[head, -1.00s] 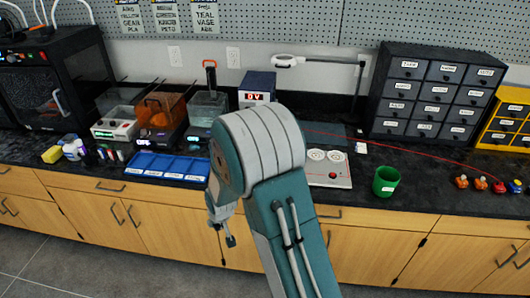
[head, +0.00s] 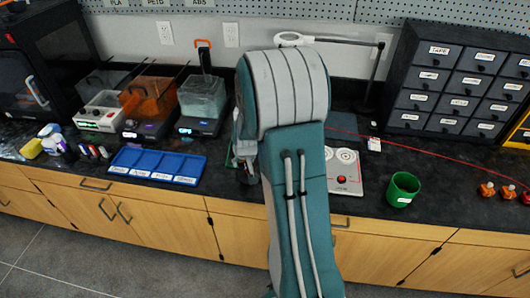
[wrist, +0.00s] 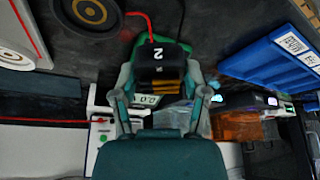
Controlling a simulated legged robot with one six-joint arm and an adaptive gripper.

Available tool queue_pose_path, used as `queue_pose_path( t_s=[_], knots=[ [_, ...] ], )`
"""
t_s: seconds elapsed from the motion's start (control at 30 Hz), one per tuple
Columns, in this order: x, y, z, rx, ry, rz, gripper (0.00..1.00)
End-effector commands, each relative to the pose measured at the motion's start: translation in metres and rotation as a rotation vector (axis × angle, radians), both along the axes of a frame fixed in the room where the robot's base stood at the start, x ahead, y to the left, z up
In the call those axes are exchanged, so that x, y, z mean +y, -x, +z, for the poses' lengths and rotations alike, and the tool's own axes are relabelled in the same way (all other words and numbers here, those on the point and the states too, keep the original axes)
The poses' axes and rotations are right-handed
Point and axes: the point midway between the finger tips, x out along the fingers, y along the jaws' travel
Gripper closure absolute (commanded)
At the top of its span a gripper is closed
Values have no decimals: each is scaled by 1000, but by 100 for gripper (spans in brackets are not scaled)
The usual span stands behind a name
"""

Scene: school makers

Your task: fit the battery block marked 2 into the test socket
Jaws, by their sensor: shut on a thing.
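A black battery block (wrist: 160,62) marked 2 is held between the fingers of my gripper (wrist: 160,92), which is shut on it. In the head view my gripper (head: 246,166) is over the bench, right of the blue tray, largely hidden by my arm. A green piece (wrist: 205,76) with a red lead shows behind the block in the wrist view. It is mostly hidden, so I cannot tell whether it is the test socket or whether the block touches it.
The blue compartment tray (head: 157,164) lies left of my gripper. A panel with round pads and a red button (head: 343,180) lies right of my arm, beside a green cup (head: 403,188). Tanks (head: 203,100) and dark drawers (head: 455,85) stand behind.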

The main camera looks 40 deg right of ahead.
Motion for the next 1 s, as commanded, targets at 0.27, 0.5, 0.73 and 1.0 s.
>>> queue_pose_path(
  t_s=[0.27,0.5,0.73,1.0],
  knots=[
    [-64,30,15,-4,-8,-104,91],
    [-64,31,1,-1,-10,-105,91],
    [-63,31,-22,-2,-9,-104,91],
    [-64,31,-41,-3,-9,-106,91]
  ],
)
